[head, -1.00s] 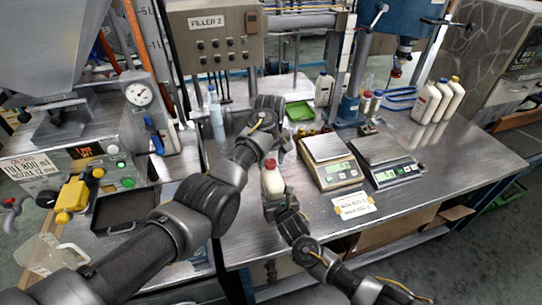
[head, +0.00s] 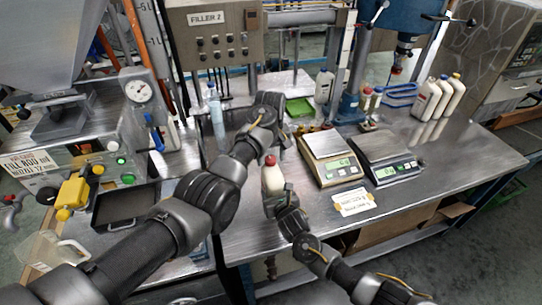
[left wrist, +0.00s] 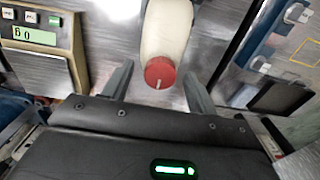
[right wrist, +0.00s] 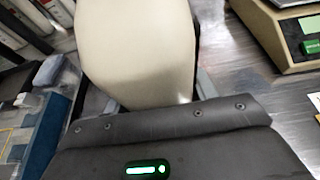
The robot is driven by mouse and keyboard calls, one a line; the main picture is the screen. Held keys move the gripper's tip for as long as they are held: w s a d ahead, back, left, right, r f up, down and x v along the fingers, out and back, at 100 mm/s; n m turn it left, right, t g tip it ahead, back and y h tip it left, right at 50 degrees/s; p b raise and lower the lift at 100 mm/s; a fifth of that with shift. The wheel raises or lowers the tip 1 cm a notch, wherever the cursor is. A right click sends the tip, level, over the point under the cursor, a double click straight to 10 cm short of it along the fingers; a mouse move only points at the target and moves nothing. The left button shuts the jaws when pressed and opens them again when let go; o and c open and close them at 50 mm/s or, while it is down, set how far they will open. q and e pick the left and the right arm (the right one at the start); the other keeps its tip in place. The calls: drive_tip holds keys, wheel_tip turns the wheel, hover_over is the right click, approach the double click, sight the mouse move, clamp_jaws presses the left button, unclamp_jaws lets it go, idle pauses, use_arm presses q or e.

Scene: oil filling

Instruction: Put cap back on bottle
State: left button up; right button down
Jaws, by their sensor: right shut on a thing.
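A cream bottle (head: 272,181) with a red cap (head: 270,160) at its top stands near the front of the steel bench. My right gripper (head: 274,200) is shut around the bottle's body, which fills the right wrist view (right wrist: 138,50). In the left wrist view the red cap (left wrist: 160,72) sits at the end of the bottle (left wrist: 168,28), between the spread fingers of my left gripper (left wrist: 158,84). Gaps show on both sides of the cap, so the left gripper is open. Whether the cap is fully seated cannot be told. In the head view the left fingertips are largely hidden behind my wrist.
Two scales (head: 334,170) (head: 388,165) stand right of the bottle, with a paper label (head: 354,202) in front. Several capped bottles (head: 440,97) stand at the right back. A green tray (head: 299,108) lies behind my left wrist. A black tray (head: 125,204) lies at the left.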

use_arm(q)
wheel_tip(320, 180, up, 12)
idle(0.7)
drive_tip(key=shift+w, duration=0.1)
use_arm(e)
drive_tip(key=shift+c, duration=2)
unclamp_jaws()
drive_tip(key=shift+s, duration=0.1)
use_arm(q)
drive_tip(key=shift+f+b, duration=0.45)
use_arm(e)
drive_tip(key=v, duration=1)
drive_tip(key=shift+s, duration=0.25)
use_arm(q)
drive_tip(key=shift+d, duration=0.1)
use_arm(e)
drive_tip(key=shift+d+r, duration=0.1)
drive_tip(key=shift+d, duration=0.05)
